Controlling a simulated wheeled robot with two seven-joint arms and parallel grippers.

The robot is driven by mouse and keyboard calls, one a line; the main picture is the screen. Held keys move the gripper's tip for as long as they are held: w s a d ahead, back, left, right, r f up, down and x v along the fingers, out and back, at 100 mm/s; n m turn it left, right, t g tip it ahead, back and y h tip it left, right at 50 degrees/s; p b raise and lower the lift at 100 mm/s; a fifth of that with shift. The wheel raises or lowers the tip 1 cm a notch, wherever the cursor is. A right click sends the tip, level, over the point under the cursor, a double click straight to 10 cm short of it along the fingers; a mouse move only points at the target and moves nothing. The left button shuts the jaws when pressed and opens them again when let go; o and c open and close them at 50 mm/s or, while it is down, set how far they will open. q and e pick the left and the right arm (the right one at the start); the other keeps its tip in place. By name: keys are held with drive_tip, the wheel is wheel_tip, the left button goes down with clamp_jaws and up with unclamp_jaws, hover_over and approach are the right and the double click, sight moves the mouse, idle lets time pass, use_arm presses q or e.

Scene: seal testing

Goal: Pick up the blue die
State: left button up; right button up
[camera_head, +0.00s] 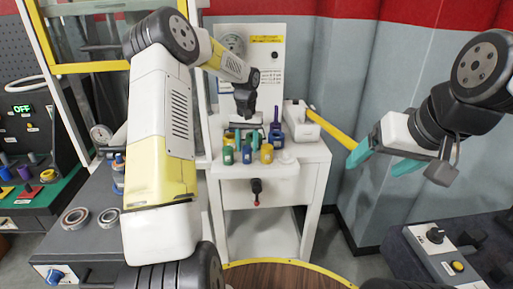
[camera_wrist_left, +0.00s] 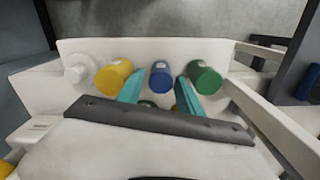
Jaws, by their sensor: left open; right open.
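The blue die (camera_head: 247,154) is a short cylinder in the front row on the white stand, between a green die (camera_head: 228,155) and a yellow die (camera_head: 267,153). In the left wrist view the blue die (camera_wrist_left: 161,78) shows in the gap between the teal fingertips, apart from both. My left gripper (camera_wrist_left: 159,88) is open and empty, with the yellow die (camera_wrist_left: 115,77) and green die (camera_wrist_left: 205,77) beyond its fingers on either side. My right gripper (camera_head: 384,160) is open and empty, off to the right.
The white stand (camera_head: 305,156) carries more pieces behind the front row, including a taller dark blue piece (camera_head: 275,132). A grey cart with metal rings (camera_head: 75,218) stands at left. A brown round tabletop (camera_head: 285,278) lies at the front. A control box (camera_head: 440,250) is at lower right.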

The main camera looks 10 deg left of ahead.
sight(247, 147)
use_arm(q)
wheel_tip(247, 147, down, 4)
drive_tip(key=shift+a+f, duration=0.1)
drive_tip(key=shift+f, duration=0.05)
clamp_jaws()
drive_tip(key=shift+r, duration=0.2)
